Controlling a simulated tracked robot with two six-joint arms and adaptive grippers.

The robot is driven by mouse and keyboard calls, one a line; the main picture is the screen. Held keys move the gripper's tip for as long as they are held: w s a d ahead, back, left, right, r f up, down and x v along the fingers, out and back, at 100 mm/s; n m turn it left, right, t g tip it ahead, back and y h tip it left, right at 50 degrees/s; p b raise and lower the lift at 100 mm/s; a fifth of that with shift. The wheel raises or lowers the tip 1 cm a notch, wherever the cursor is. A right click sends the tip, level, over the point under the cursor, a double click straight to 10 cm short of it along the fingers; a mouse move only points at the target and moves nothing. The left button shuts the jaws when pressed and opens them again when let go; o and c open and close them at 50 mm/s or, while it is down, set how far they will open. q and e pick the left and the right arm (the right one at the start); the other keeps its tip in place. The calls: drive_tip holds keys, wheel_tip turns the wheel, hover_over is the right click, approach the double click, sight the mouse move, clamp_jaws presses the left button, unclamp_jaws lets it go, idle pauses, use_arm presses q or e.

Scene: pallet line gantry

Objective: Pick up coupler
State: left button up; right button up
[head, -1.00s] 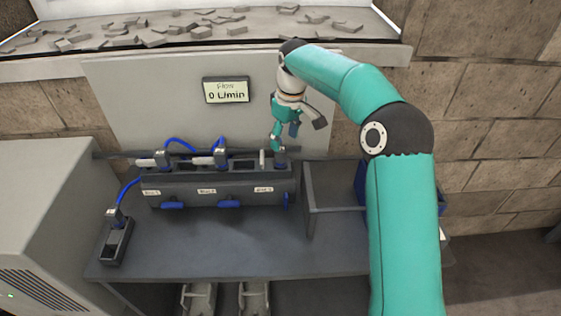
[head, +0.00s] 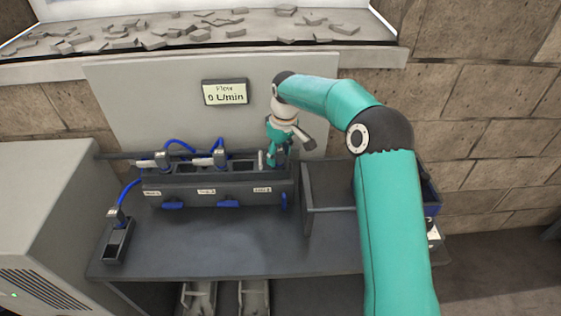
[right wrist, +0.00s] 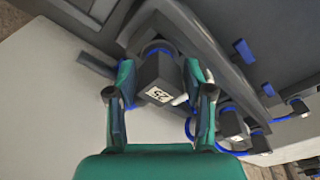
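A dark grey block-shaped coupler (right wrist: 160,76) with a white printed label sits at the end of the manifold, between my right gripper's fingers in the right wrist view. My right gripper (right wrist: 160,88) is open, with one green finger on each side of the coupler and little room between. In the head view my right gripper (head: 279,160) reaches down over the right end of the dark manifold (head: 222,187) and mostly hides that coupler. Two other couplers (head: 161,159) (head: 219,157) with blue hoses are seated on the manifold further left. My left gripper is not in view.
Another hosed coupler stands in a small dark holder (head: 116,243) at the bench's left. A display (head: 225,92) reads 0 L/min on the back panel. A blue bin (head: 432,209) is partly hidden behind my right arm. The bench front (head: 230,248) is clear.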

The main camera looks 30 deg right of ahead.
clamp_jaws()
drive_tip(key=shift+r, duration=0.15)
